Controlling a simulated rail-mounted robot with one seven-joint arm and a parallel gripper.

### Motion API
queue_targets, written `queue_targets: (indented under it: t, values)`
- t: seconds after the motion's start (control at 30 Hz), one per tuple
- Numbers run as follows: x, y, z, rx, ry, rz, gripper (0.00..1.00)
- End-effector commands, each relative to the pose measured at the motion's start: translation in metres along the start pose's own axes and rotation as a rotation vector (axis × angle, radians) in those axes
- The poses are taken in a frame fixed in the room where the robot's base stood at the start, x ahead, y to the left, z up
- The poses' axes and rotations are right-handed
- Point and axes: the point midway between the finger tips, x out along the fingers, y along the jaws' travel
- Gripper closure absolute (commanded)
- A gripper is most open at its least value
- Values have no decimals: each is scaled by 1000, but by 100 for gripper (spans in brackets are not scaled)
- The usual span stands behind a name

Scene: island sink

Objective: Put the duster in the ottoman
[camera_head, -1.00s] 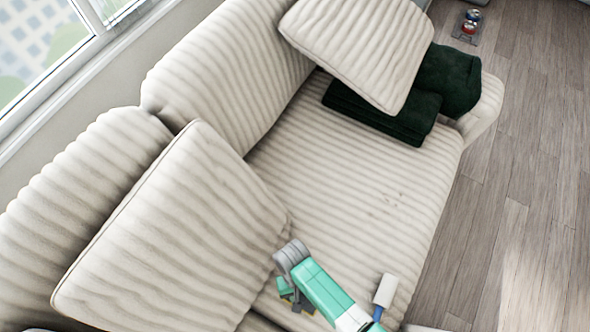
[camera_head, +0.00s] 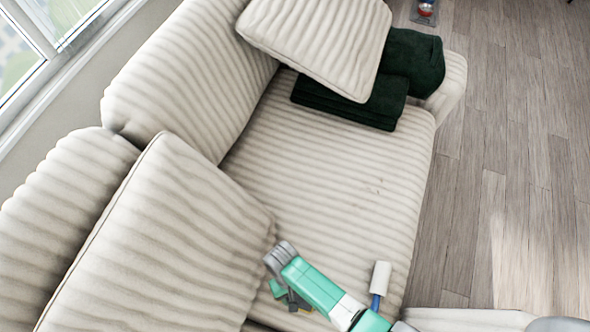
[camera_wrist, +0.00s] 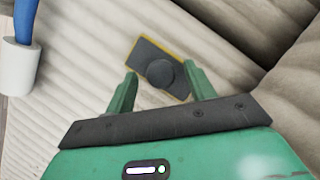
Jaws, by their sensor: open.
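The duster (camera_wrist: 157,70) is a dark grey block with a yellow edge and a round knob, lying on the ribbed sofa seat in the wrist view. My green gripper (camera_wrist: 160,80) is open, its fingers showing on either side of the duster's near part. I cannot tell how far the fingertips are above the seat. In the head view my gripper (camera_head: 289,297) is low over the seat beside the large front cushion, and my wrist hides most of the duster. A pale ribbed surface (camera_head: 465,319) at the bottom right edge may be the ottoman, but I cannot tell.
A white roller with a blue handle (camera_head: 381,276) lies on the seat right of my gripper; it also shows in the wrist view (camera_wrist: 17,68). A large cushion (camera_head: 160,240) leans at the left. Dark green folded cloth (camera_head: 350,103) lies at the far end. Wood floor (camera_head: 510,150) is open at right.

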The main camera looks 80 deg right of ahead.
Motion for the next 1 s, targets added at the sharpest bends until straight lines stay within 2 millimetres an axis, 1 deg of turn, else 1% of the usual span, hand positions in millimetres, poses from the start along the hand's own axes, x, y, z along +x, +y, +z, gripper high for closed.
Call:
queue_targets:
  t: [0.07,0.3,0.4,0.5,0.67,0.7,0.73,0.77,1.0]
  values:
    - [-15,0,1,0,2,-1,46]
    - [-77,0,2,0,2,-1,46]
    - [-98,-1,1,-1,3,-1,46]
    - [-112,-1,1,-1,2,-1,46]
    - [-121,0,0,0,0,0,46]
    - [-121,0,0,0,0,0,46]
    - [-121,0,0,0,0,0,42]
    - [-121,0,0,0,0,0,41]
    - [-121,0,0,0,0,0,41]
